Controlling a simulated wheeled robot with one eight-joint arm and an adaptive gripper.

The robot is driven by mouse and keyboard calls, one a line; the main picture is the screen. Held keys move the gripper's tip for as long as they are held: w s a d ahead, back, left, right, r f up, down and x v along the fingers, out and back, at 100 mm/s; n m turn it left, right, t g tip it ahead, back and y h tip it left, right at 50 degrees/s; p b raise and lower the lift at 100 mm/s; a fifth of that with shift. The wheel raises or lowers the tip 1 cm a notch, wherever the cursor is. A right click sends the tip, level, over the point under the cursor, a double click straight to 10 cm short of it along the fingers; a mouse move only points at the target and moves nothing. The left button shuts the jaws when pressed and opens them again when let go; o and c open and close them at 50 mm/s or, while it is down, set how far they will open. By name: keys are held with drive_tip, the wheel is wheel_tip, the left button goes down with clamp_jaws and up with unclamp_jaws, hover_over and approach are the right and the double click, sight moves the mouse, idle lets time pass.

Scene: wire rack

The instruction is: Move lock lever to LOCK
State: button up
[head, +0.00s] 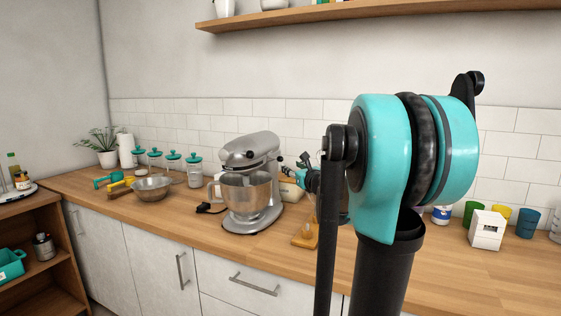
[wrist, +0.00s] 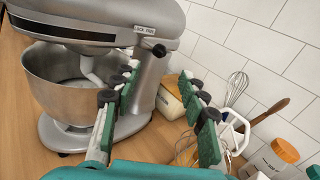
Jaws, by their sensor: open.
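The silver stand mixer (head: 262,150) stands on the wooden counter, and its head and bowl fill the left of the wrist view (wrist: 110,22). The lock lever (wrist: 160,48) is a short stem with a black knob on the side of the mixer head. A small LOCK/FREE label (wrist: 145,30) sits just above it, and the knob lies under the label's FREE end. My gripper (wrist: 158,71) is open and empty, with its green-padded fingers spread. The lever shows between and beyond the fingertips; I see no contact. In the head view my gripper (head: 303,172) is beside the mixer, partly hidden by my arm.
A cream butter dish (wrist: 170,100) stands behind the mixer. A whisk and wooden spoon stand in a white utensil holder (wrist: 234,130) at the right, near an orange-lidded jar (wrist: 276,156). The tiled wall (wrist: 245,45) is close behind. A steel bowl (head: 152,188) stands farther left.

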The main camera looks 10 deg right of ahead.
sight(281, 160)
drive_tip(key=w, duration=0.4)
drive_tip(key=w+a, duration=0.1)
drive_tip(key=w, duration=0.2)
drive_tip(key=w+a, duration=0.1)
drive_tip(key=w, duration=0.3)
drive_tip(key=shift+w+a, duration=0.2)
drive_tip(key=shift+w, duration=0.1)
clamp_jaws()
